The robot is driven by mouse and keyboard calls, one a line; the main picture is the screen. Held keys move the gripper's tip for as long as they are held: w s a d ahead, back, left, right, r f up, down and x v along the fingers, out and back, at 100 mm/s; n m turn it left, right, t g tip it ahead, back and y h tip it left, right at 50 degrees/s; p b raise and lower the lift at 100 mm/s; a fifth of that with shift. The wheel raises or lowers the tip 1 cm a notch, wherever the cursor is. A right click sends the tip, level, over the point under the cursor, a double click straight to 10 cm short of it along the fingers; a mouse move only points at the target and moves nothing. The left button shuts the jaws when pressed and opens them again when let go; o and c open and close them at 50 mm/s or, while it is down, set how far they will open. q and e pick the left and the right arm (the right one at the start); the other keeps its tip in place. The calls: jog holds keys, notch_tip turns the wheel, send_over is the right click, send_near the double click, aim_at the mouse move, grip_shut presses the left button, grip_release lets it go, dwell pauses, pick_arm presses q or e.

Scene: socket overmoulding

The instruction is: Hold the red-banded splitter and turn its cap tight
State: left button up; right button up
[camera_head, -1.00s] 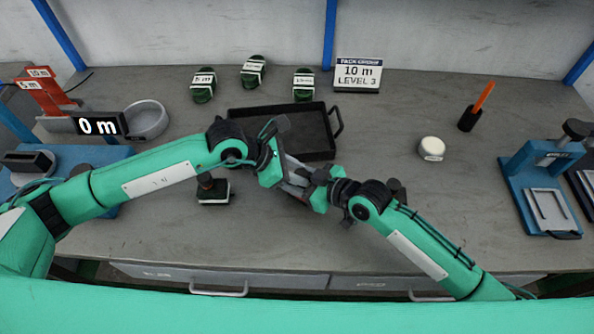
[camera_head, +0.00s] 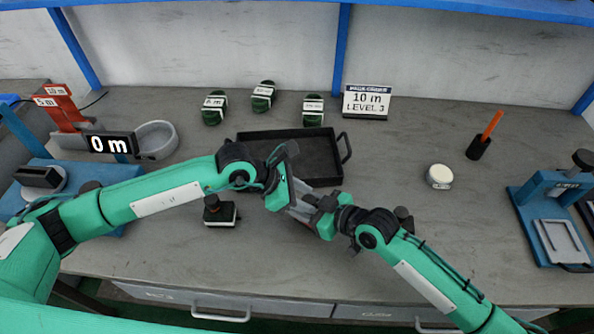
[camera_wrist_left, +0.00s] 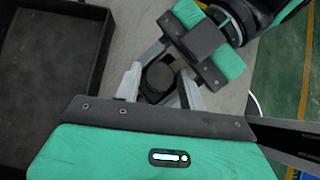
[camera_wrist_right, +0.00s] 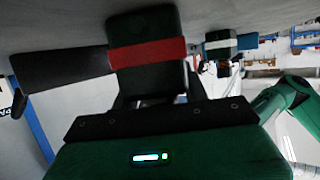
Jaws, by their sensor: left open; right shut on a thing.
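The red-banded splitter (camera_wrist_right: 147,80) is a dark block with a red band around it. My right gripper (camera_head: 308,212) is shut on it and holds it over the bench in front of the black tray; in the head view the grippers mostly hide it. My left gripper (camera_head: 297,207) is open and meets the right one there. In the left wrist view its two pale fingers (camera_wrist_left: 163,85) stand on either side of a dark round part, which looks like the cap (camera_wrist_left: 158,77). I cannot tell whether the fingers touch it.
A black tray (camera_head: 240,158) lies behind the grippers. A white-banded block with a knob (camera_head: 221,213) stands left of them.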

pick_arm(q)
jog(key=shift+s+d+n+t+y, duration=0.15)
jog(key=shift+n+t+y, duration=0.15)
jog(key=shift+n+t, duration=0.6)
jog(key=shift+s+a+n+t+y, duration=0.1)
jog(key=shift+n+t+y, duration=0.2)
jog(key=shift+n+t, duration=0.55)
jog(key=shift+r+n, duration=0.15)
jog(key=shift+n, duration=0.3)
jog(key=v, duration=1.2)
jog(key=w+d+r+n+g+y, duration=0.1)
jog(key=w+n+g, duration=0.3)
jog(key=n, duration=0.6)
jog(key=w+d+r+n+g+y, duration=0.2)
jog(key=w+n+g+y, duration=0.1)
jog(key=n, duration=0.8)
jog(key=shift+w+d+n+g, duration=0.3)
jog(key=shift+w+g, duration=0.25)
jog(key=shift+w, duration=0.65)
jog(key=shift+f, duration=0.1)
